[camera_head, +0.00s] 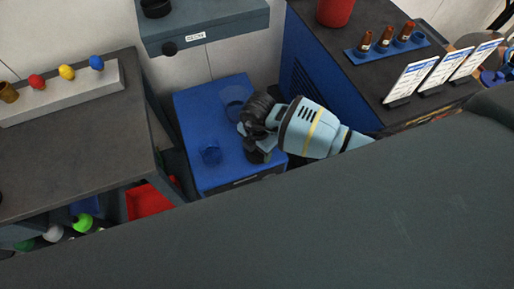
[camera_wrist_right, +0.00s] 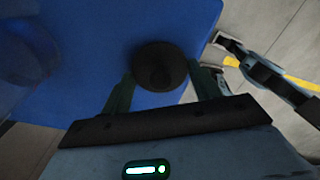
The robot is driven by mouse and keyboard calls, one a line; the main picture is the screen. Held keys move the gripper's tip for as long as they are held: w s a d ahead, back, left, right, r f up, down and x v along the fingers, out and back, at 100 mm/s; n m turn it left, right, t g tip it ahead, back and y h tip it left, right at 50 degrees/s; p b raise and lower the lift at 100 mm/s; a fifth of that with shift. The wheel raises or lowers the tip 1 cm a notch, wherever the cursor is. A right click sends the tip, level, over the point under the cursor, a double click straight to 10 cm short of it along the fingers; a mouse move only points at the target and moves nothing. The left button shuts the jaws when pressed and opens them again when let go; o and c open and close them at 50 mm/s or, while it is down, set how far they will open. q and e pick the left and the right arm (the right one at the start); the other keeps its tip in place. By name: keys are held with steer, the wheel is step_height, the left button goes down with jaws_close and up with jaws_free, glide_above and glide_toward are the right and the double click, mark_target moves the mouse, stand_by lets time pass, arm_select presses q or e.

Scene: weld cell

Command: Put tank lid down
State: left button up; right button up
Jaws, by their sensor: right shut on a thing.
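The arm and gripper hide most of the lid there. I cannot tell whether the lid touches the blue top. My left gripper is not in view.
A grey bench (camera_head: 70,160) with a rack of coloured knobs (camera_head: 66,85) stands left. A grey shelf (camera_head: 215,28) hangs behind the tank. A dark-topped blue cabinet (camera_head: 352,80) with a red container (camera_head: 335,12) and cards stands right. The tank's left top is partly clear.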

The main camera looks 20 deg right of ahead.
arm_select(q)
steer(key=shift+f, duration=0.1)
arm_select(e)
steer(key=shift+f, duration=0.35)
steer(key=o, duration=1)
steer(key=shift+c, duration=0.2)
steer(key=shift+r, duration=0.1)
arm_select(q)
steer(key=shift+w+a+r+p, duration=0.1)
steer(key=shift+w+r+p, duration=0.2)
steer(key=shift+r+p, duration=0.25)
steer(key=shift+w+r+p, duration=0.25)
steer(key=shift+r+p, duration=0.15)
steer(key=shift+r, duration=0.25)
arm_select(e)
step_height(320, 180, up, 12)
